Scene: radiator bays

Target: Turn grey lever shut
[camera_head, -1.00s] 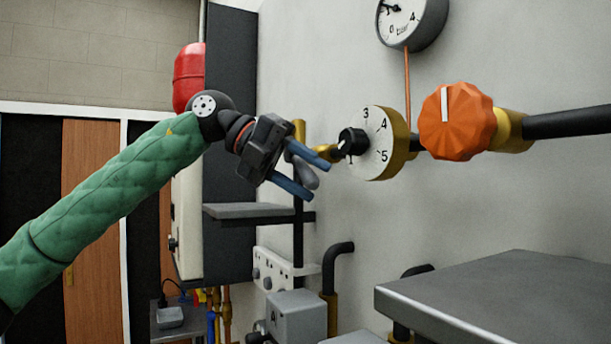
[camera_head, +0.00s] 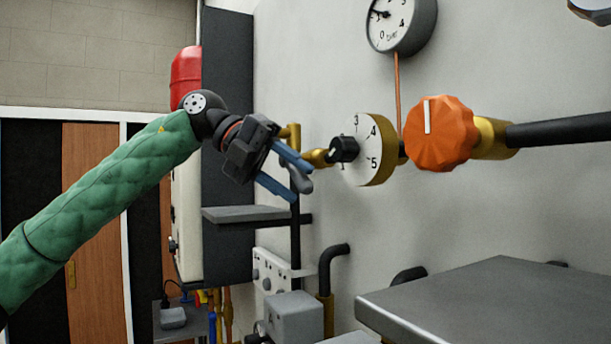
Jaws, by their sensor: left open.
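A grey lever (camera_head: 303,184) hangs slanting down to the right, close to the brass valve and pipe (camera_head: 292,131) on the wall side. Its upper part is hidden behind my gripper. My left gripper (camera_head: 299,182) is open, with one blue finger above the lever and one below it. The lever's tip shows between and slightly past the fingertips. I cannot tell whether either finger touches it. My right gripper is not in view.
A numbered dial with a black knob (camera_head: 344,149) and an orange knob (camera_head: 442,133) stand right of the lever. A gauge (camera_head: 399,24) is above. A grey shelf (camera_head: 250,213) lies below my gripper. A grey slab (camera_head: 490,300) fills the lower right.

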